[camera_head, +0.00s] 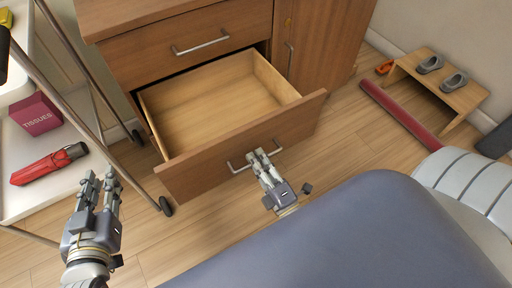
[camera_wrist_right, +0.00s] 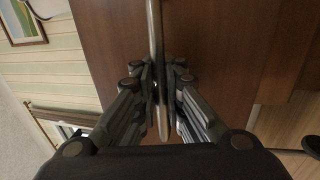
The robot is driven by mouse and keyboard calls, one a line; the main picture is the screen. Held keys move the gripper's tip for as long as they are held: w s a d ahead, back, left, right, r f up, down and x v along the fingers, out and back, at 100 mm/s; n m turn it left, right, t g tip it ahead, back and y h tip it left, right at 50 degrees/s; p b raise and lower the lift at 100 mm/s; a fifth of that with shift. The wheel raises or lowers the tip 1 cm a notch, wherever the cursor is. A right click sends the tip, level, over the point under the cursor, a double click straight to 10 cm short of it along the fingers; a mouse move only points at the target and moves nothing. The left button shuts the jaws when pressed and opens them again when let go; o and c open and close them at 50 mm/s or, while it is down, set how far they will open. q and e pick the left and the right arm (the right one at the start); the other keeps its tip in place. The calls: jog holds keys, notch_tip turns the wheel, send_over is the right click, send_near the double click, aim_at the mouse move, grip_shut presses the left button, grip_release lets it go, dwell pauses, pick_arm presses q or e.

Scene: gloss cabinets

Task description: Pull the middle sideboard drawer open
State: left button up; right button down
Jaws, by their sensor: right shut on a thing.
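The wooden sideboard (camera_head: 107,18) stands at the top of the head view. Its middle drawer (camera_head: 240,154) is pulled well out, and its light wood inside looks empty. My right gripper (camera_head: 262,155) is at the bar handle (camera_head: 234,170) on the drawer front and is shut on it. In the right wrist view the handle (camera_wrist_right: 155,40) runs between the fingers, with the brown drawer front (camera_wrist_right: 225,50) behind. My left gripper (camera_head: 99,182) is at the lower left, empty, with its fingers apart and clear of the sideboard.
A trolley at the left holds a tissue box (camera_head: 35,113) and a red folded umbrella (camera_head: 48,163); its wheel (camera_head: 166,206) is close to the drawer's left corner. The upper drawer (camera_head: 185,42) is shut.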

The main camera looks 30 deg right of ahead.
jog(key=shift+f, duration=0.2)
jog(key=c, duration=1.8)
grip_release()
jog(key=shift+c, duration=0.2)
jog(key=shift+o, duration=0.7)
jog(key=shift+r, duration=0.1)
jog(key=s+f, duration=0.2)
jog(key=s, duration=1)
jog(key=shift+d+f, duration=0.15)
jog(key=shift+d, duration=0.05)
jog(key=shift+w, duration=0.1)
